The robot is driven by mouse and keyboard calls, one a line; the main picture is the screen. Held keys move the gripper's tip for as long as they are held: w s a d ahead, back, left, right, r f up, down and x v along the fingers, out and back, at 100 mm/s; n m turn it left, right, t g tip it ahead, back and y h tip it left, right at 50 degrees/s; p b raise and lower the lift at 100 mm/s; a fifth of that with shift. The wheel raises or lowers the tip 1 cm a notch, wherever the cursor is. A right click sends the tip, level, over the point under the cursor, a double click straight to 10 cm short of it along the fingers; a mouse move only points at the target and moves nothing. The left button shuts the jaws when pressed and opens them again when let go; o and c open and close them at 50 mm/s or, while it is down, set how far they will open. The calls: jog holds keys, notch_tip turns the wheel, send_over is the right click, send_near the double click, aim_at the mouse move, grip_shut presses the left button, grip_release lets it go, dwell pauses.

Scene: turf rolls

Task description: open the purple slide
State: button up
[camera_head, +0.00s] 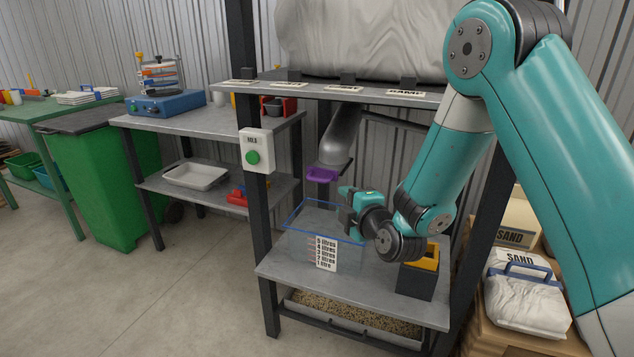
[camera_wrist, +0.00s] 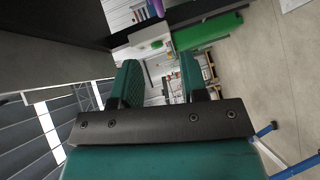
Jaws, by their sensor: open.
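The purple slide (camera_head: 321,174) sits at the lower mouth of a grey chute (camera_head: 340,135) under the upper shelf. A purple piece of it also shows at the top edge of the wrist view (camera_wrist: 158,7), only partly in frame. My gripper (camera_head: 346,199) is just below and to the right of the slide in the head view, apart from it. In the wrist view its two fingers (camera_wrist: 160,75) stand apart with nothing between them.
A clear bin (camera_head: 315,232) with a blue rim and litre marks stands under the chute, close below my gripper. A black and yellow block (camera_head: 418,275) stands on the same shelf. A post (camera_head: 250,200) with a green button (camera_head: 253,157) is to the left.

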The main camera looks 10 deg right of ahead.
aim_at(319, 181)
jog(key=p+x, duration=0.2)
jog(key=x, duration=1.4)
jog(key=shift+a+p, duration=0.15)
jog(key=shift+p, duration=0.15)
